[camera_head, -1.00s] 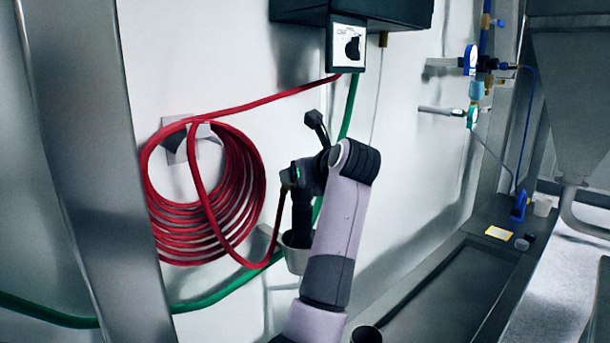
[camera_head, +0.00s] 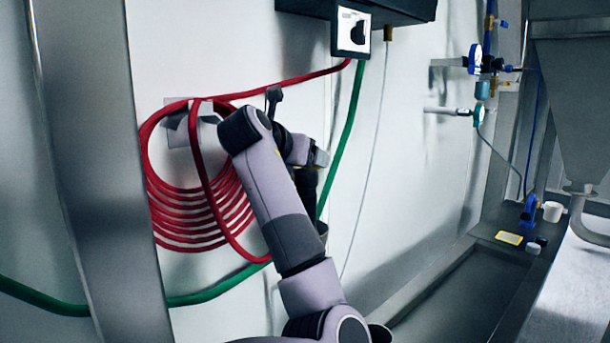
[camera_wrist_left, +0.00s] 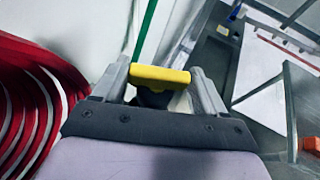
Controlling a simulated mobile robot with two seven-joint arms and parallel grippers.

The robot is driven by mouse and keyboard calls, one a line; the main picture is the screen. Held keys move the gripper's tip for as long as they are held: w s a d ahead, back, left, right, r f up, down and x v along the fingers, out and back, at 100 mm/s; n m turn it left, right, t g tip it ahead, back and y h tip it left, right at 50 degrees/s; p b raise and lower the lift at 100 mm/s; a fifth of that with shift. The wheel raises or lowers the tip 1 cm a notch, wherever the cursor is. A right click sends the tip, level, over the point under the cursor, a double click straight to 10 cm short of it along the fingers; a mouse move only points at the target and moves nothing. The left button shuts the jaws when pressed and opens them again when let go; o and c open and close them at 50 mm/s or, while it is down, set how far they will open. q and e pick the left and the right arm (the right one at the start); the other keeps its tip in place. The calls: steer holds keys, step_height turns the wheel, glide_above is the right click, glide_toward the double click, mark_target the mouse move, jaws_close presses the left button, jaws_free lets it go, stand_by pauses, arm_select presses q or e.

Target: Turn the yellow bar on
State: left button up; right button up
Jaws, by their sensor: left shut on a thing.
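The yellow bar (camera_wrist_left: 160,75) lies crosswise between the two fingers of my left gripper (camera_wrist_left: 158,72) in the left wrist view. The fingers are shut on it, one at each end. A dark stem shows just below the bar, partly hidden by the gripper body. In the head view my left arm rises from the bottom and bends at the top, in front of the wall. There the hand is mostly hidden behind the forearm, and the bar cannot be made out clearly. My right gripper is not in view.
A coiled red hose (camera_head: 190,228) hangs on the wall to the left, close to my arm. A green hose (camera_head: 344,142) runs down behind it. A grey post (camera_head: 95,150) stands at far left. A yellow-topped item (camera_head: 509,238) lies on the ledge at right.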

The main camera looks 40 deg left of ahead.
arm_select(q)
steer(key=m+h+b, duration=0.1)
steer(key=b, duration=0.1)
steer(key=m+h+b, duration=0.2)
steer(key=shift+a+f+t+h, duration=0.1)
steer(key=shift+a+t+h, duration=0.1)
steer(key=shift+t+h, duration=0.1)
steer(key=shift+m+h+b, duration=0.4)
steer(key=shift+b, duration=0.05)
steer(key=shift+h, duration=0.3)
stand_by(0.6)
steer(key=o, duration=1.1)
steer(key=shift+a, duration=0.1)
steer(key=shift+c, duration=0.2)
